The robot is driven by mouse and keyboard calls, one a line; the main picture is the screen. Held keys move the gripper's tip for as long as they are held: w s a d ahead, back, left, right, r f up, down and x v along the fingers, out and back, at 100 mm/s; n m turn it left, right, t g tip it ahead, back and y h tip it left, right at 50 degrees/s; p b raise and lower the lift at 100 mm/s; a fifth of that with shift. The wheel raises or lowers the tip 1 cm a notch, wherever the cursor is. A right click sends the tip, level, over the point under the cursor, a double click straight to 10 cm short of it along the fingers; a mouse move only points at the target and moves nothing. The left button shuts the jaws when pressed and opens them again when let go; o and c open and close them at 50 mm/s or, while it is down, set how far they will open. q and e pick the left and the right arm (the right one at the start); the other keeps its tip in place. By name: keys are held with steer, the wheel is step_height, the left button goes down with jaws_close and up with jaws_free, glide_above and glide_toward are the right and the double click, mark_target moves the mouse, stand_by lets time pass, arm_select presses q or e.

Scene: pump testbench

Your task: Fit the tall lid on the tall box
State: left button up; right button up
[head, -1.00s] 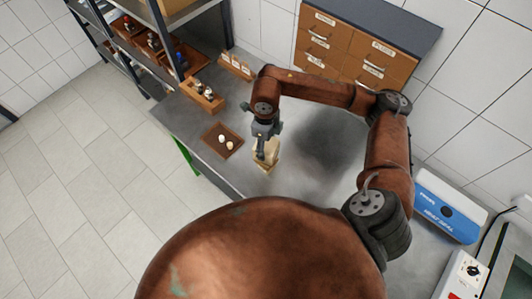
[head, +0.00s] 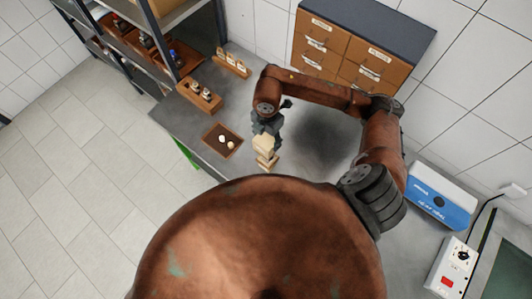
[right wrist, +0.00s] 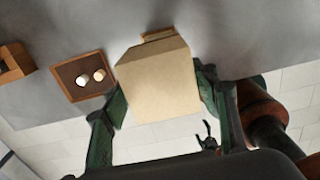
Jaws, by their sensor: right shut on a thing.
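A pale tan tall lid (head: 264,143) is held in my right gripper (head: 263,129) over the workbench. In the right wrist view the lid (right wrist: 158,85) fills the space between the two dark green fingers (right wrist: 160,100), which are shut on it. The tall box (head: 268,163), also tan, stands just below the lid on the bench. Only a thin brownish edge of the box (right wrist: 158,35) shows past the lid in the wrist view. Whether lid and box touch is unclear.
A brown tray (head: 222,140) with two small pale pieces lies left of the box. Wooden racks (head: 199,95) stand behind it. A drawer cabinet (head: 350,50) is at the back, and a blue-and-white device (head: 440,203) stands at the right. Bare bench lies right of the box.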

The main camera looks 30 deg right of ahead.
step_height(320, 180, down, 6)
steer(key=b, duration=0.3)
steer(key=shift+s+d+b, duration=0.15)
steer(key=shift+b, duration=0.2)
steer(key=shift+f+b, duration=1.3)
steer(key=shift+f, duration=0.65)
steer(key=shift+f, duration=0.1)
steer(key=shift+f, duration=0.1)
steer(key=o, duration=1)
steer(key=shift+o, duration=0.2)
step_height(320, 180, up, 12)
steer(key=p, duration=0.8)
steer(key=shift+r, duration=0.25)
